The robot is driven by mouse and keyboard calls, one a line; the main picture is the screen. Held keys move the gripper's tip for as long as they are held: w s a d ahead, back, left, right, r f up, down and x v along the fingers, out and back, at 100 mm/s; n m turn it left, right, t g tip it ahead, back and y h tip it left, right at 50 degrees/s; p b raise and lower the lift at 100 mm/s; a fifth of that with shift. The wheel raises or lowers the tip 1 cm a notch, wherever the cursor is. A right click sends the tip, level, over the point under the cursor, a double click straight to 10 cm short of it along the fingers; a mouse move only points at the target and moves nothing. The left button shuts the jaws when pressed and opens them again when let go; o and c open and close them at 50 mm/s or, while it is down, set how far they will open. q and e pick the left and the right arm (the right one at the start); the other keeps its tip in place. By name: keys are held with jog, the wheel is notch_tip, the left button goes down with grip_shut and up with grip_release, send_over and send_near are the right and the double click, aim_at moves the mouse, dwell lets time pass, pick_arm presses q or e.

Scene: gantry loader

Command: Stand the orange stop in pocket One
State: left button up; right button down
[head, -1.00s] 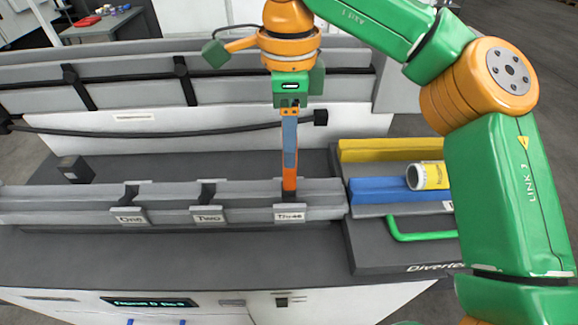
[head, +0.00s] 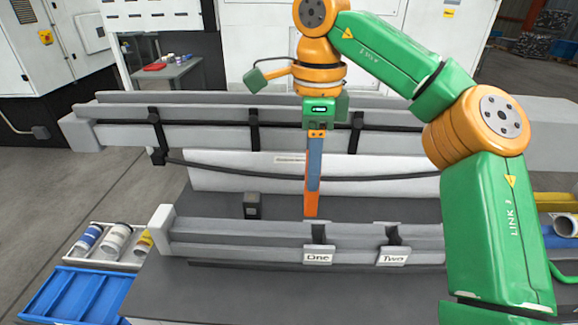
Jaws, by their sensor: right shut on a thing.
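The orange stop (head: 311,203) is a tall, narrow bar with a blue-grey stretch along its middle. My right gripper (head: 317,131) is shut on its top end and holds it nearly upright. Its lower end shows just above the front grey rail (head: 225,238), slightly left of the dark slot of pocket One (head: 318,235). I cannot tell its exact depth relative to the rail, but it looks clear of the slot. The label One (head: 318,257) is on the rail's front. Pocket Two (head: 393,237) is to the right and looks empty. My left gripper is not in view.
A dark block (head: 251,206) stands behind the rail, left of the stop. A black cable (head: 230,173) runs along the back. A tray of cans (head: 112,243) and a blue crate (head: 75,297) are at left. My right arm covers the rail's right part.

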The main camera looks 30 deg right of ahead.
jog(key=shift+d+f, duration=0.2)
jog(key=shift+f, duration=0.1)
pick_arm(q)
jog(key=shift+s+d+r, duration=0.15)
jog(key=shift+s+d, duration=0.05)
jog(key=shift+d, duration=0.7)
pick_arm(e)
jog(key=f, duration=0.1)
jog(key=d+f, duration=0.1)
jog(key=f, duration=0.2)
jog(key=shift+s+d+f, duration=0.2)
jog(key=shift+s+d, duration=0.05)
jog(key=shift+s, duration=0.15)
jog(key=shift+s+d, duration=0.1)
jog(key=shift+d, duration=0.2)
jog(key=shift+a+f, duration=0.1)
pick_arm(q)
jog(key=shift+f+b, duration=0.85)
jog(key=shift+b, duration=0.05)
pick_arm(e)
jog(key=shift+f, duration=1)
